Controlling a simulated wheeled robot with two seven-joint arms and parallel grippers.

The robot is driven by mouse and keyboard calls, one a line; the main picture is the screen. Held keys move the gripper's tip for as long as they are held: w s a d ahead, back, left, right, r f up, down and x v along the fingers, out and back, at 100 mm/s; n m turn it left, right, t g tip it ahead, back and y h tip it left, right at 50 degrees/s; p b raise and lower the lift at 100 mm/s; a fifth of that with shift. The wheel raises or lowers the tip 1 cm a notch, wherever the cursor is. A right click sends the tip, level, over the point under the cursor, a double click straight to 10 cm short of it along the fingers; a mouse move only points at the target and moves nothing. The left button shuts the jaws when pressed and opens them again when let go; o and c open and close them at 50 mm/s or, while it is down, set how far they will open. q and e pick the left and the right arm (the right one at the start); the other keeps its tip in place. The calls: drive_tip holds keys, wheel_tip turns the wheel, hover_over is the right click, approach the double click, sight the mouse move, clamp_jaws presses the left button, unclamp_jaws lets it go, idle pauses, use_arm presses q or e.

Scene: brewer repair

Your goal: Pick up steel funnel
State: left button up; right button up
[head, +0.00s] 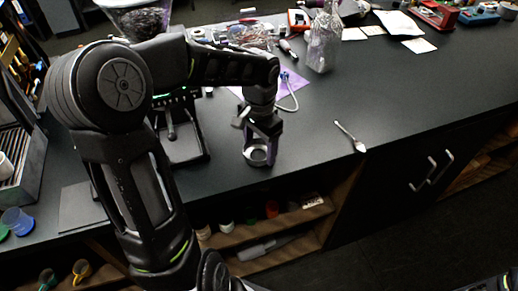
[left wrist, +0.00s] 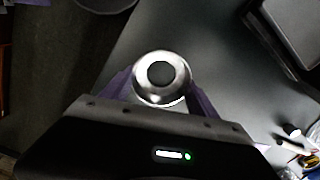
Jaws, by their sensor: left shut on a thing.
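The steel funnel (left wrist: 178,88) is a shiny round ring with a dark opening, seen from above in the left wrist view. In the head view the funnel (head: 258,154) is small and low at the end of my left arm, near the front edge of the dark counter. My left gripper (left wrist: 160,88) is shut on the funnel, with a purple finger on each side of it. My left gripper (head: 260,146) points down in the head view. Whether the funnel touches the counter is hard to tell. My right gripper is not in view.
A spoon (head: 350,136) lies to the right on the counter (head: 420,95). A black stand (head: 183,146) is close on the left. A clear bag-like object (head: 322,42) and a purple sheet with a cable (head: 293,80) lie behind. Open shelves are below the front edge.

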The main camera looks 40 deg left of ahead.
use_arm(q)
wheel_tip(320, 180, up, 10)
drive_tip(key=shift+b, duration=0.45)
drive_tip(key=shift+f, duration=0.1)
idle(0.4)
